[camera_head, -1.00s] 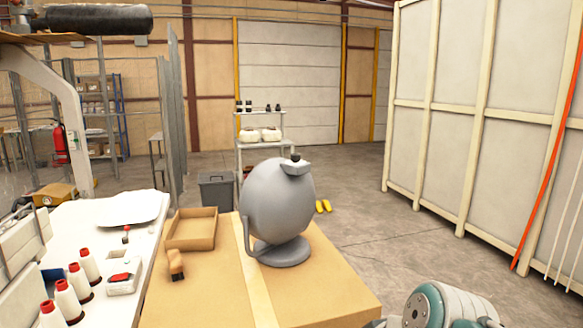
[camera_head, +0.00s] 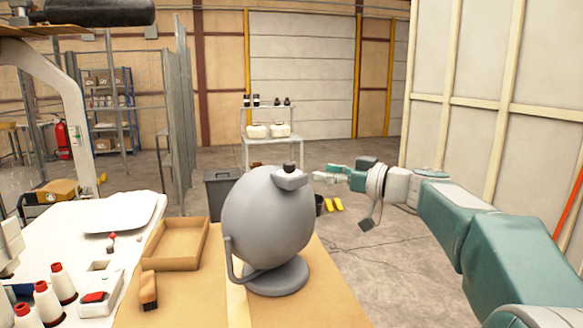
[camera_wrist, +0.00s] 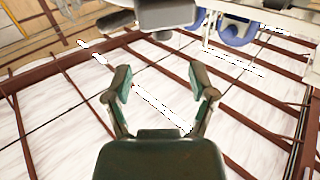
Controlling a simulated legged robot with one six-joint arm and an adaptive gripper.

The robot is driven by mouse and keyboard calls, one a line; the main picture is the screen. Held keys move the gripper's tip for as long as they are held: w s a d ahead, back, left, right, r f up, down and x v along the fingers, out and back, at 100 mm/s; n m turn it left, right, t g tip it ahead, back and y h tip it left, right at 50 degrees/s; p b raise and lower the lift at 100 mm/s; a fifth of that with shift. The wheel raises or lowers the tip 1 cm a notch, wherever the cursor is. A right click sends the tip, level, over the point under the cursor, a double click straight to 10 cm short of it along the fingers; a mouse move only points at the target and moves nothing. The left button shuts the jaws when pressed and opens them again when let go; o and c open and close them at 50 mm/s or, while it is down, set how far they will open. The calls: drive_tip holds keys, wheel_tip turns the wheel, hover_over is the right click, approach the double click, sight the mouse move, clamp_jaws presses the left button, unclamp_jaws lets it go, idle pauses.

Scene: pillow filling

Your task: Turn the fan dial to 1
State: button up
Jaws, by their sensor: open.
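The grey round fan (camera_head: 268,215) stands upright on its disc base on the cardboard box, in the middle of the head view. A grey block with a dark knob (camera_head: 290,168), perhaps the dial, sits on its top right; any numbers cannot be read. My gripper (camera_head: 320,172) is just right of the fan's top in the head view, apart from the knob as far as I can tell. In the wrist view my gripper (camera_wrist: 165,85) is open, its two fingers spread with nothing between them. A grey shape (camera_wrist: 165,12) at the wrist view's top edge is unclear.
The cardboard box (camera_head: 190,305) bears an open tray (camera_head: 175,262) and a brush (camera_head: 148,290) left of the fan. A white table (camera_head: 80,248) with thread cones is further left. Grey bin (camera_head: 220,190) and shelf stand behind.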

sight(294, 168)
drive_tip(key=x, duration=0.7)
drive_tip(key=shift+s+a, duration=0.15)
drive_tip(key=shift+a, duration=0.1)
drive_tip(key=shift+w+a, duration=0.55)
drive_tip(key=shift+w, duration=0.05)
drive_tip(key=shift+a, duration=0.1)
clamp_jaws()
